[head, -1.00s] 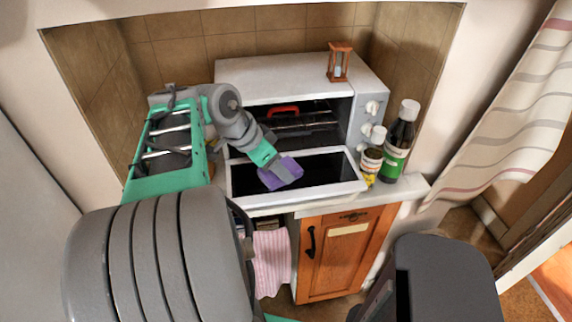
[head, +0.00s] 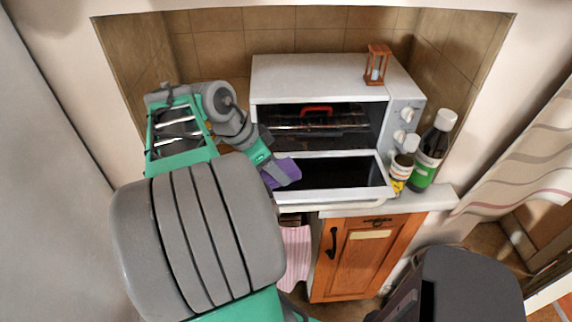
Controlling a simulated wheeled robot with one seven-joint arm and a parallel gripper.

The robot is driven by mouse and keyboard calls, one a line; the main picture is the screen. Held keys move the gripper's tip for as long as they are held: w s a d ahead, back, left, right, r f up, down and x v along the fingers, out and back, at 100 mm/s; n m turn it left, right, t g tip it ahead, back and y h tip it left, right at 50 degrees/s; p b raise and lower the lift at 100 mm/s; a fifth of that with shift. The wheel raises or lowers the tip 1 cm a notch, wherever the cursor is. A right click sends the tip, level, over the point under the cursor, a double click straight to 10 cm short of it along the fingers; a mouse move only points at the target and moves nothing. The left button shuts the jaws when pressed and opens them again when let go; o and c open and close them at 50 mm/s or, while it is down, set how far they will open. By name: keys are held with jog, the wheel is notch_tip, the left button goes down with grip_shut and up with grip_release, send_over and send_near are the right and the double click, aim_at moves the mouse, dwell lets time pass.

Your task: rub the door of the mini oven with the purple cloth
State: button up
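The mini oven (head: 320,75) stands on the counter in a tiled recess. Its door (head: 340,174) is folded down open, with a dark glass panel in a pale frame. The purple cloth (head: 283,171) lies at my gripper (head: 283,174), over the left part of the open door. The fingers look closed around the cloth, though their tips are small and partly hidden by it. My arm reaches in from the left.
A dark bottle with a green label (head: 430,155) and a small jar with a white lid (head: 403,165) stand right of the door. An hourglass (head: 376,66) is on the oven top. A red-handled item (head: 316,111) is inside. A pink striped towel (head: 296,255) hangs below, beside a wooden cabinet (head: 365,255).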

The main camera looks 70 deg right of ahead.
jog(key=shift+w+a, duration=0.1)
jog(key=shift+w, duration=0.05)
jog(key=r+p, duration=0.5)
jog(key=r, duration=0.1)
jog(key=shift+d, duration=0.2)
notch_tip(320, 180, up, 3)
jog(key=p, duration=0.2)
jog(key=shift+p, duration=0.35)
